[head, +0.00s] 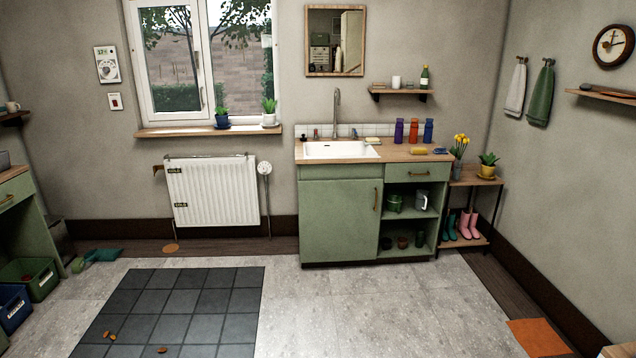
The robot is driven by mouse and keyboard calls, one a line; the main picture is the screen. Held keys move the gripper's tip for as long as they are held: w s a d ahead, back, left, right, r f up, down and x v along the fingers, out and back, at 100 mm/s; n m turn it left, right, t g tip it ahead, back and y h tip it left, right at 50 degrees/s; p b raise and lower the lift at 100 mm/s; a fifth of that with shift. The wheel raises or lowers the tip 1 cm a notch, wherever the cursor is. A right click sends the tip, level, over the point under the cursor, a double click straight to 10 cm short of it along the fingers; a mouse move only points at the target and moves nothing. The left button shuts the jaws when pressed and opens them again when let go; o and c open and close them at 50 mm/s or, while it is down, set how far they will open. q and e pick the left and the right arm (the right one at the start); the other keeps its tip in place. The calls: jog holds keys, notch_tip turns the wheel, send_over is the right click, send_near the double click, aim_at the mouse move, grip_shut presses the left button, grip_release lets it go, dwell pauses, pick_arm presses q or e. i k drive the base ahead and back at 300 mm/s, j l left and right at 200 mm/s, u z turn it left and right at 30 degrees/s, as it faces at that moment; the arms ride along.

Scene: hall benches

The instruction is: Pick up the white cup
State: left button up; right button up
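A small white cup-shaped thing (396,82) stands on the wooden wall shelf (400,92) right of the mirror, left of a green bottle. A whitish mug (12,106) sits on another small shelf at the far left edge. A white and grey jug-like thing (421,201) stands in the open part of the green cabinet. I cannot tell for sure which of these is the white cup. Neither of my grippers is in view.
The green cabinet (340,215) with a white sink (340,150) stands below the shelf, with several bottles on its worktop. A radiator (212,192) is left of it. Small orange-brown pieces lie on the dark tiles (190,300). The floor before the cabinet is clear.

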aim_at(396, 81)
jog(key=i+j, duration=0.1)
jog(key=i, duration=2.05)
jog(key=i+l+z, duration=0.15)
jog(key=i+z, duration=0.7)
jog(key=i+j+z, duration=0.1)
jog(key=i+z, duration=0.35)
jog(key=i+j+z, duration=0.25)
jog(key=z, duration=0.15)
jog(key=i+l+z, duration=0.2)
jog(key=i+z, duration=0.15)
jog(key=i, duration=0.15)
jog(key=i+z, duration=0.35)
jog(key=i, duration=0.2)
jog(key=i+z, duration=0.3)
jog(key=i, duration=0.25)
jog(key=i+u, duration=0.2)
jog(key=u, duration=0.2)
jog(key=i+u, duration=0.2)
jog(key=u, duration=0.15)
jog(key=i+l+u, duration=0.2)
jog(key=u, duration=0.2)
jog(key=i+l+u, duration=0.15)
jog(key=u, duration=0.25)
